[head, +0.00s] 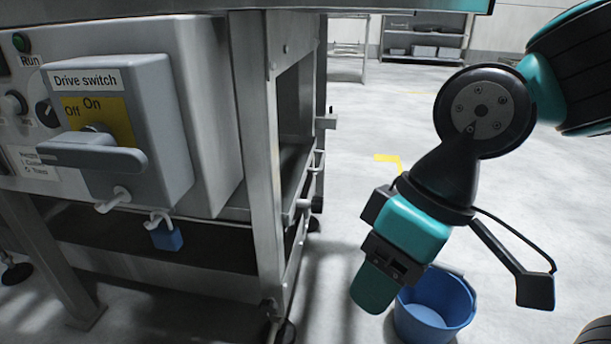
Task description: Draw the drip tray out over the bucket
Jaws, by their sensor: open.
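The blue bucket (445,292) stands on the floor, right of the machine's leg. My gripper (374,287) points down in front of the bucket's left part, as seen here, and hides some of its rim. Its jaws are open, with nothing seen between them; the near finger covers the other. I cannot clearly make out the drip tray. Small handle-like parts (304,203) stick out from the right side of the machine frame, and I cannot tell whether one belongs to the tray. My gripper is apart from them, to the right and nearer.
The steel machine frame (259,150) fills the left side. A drive switch box (160,120) with a lever (90,155) juts from it, and a blue padlock (167,237) hangs below. Open floor (350,215) lies between the frame and my arm. Shelving (425,45) stands far back.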

